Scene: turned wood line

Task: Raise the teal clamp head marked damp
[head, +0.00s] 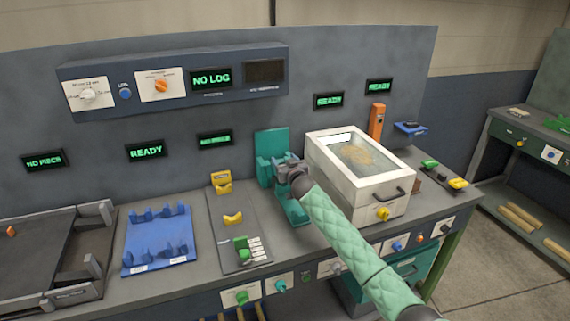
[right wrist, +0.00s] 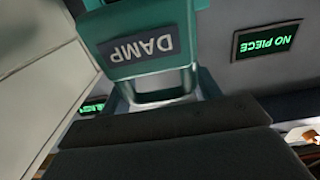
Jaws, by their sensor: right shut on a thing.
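The teal clamp (head: 271,144) stands upright on the bench, left of the white box with a glass top. Its teal head, marked DAMP (right wrist: 130,62), shows upside down in the right wrist view, with a pale, frame-like part below the label. My right gripper (head: 284,172) is shut on the clamp head, at the front of the clamp. Its dark fingers (right wrist: 165,145) fill the bottom of the right wrist view and hide the exact grip. The gripper also covers part of the clamp in the head view. My left gripper is not in view.
The white glass-topped box (head: 402,170) stands close right of the clamp. Left are a yellow holder (head: 221,187), a green block (head: 241,247) and a blue fixture tray (head: 158,262). A panel behind shows NO LOG (head: 211,79). Some grey bench top is bare.

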